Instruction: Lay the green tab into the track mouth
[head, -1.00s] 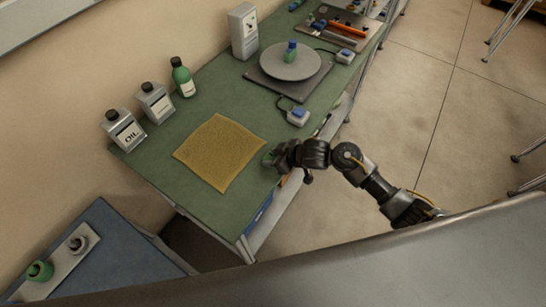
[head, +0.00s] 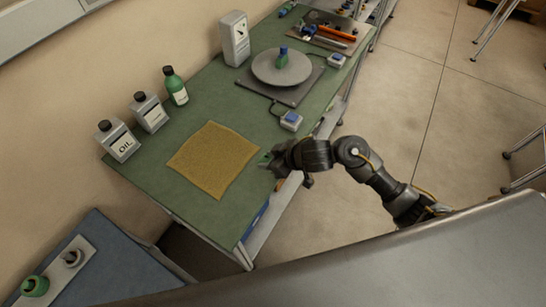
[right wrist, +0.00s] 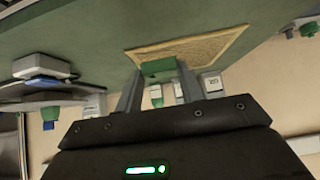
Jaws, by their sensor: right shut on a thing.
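My right gripper (head: 267,161) is at the front edge of the green bench, just right of the tan mat. In the right wrist view, its two fingers (right wrist: 158,82) are shut on a small green block (right wrist: 158,69), which I take for the green tab. In the head view the block is mostly hidden by the gripper. A pale plate (head: 54,277) at the lower left carries a green reel (head: 35,287) and a grey reel (head: 72,258). I cannot make out a track mouth. My left gripper is not in view.
The green bench (head: 150,185) bears the tan mat (head: 213,160), an oil can (head: 119,141), a grey can (head: 149,112), a green bottle (head: 175,86) and a round turntable (head: 282,68). A separate blue table (head: 120,262) stands at the lower left, across a gap.

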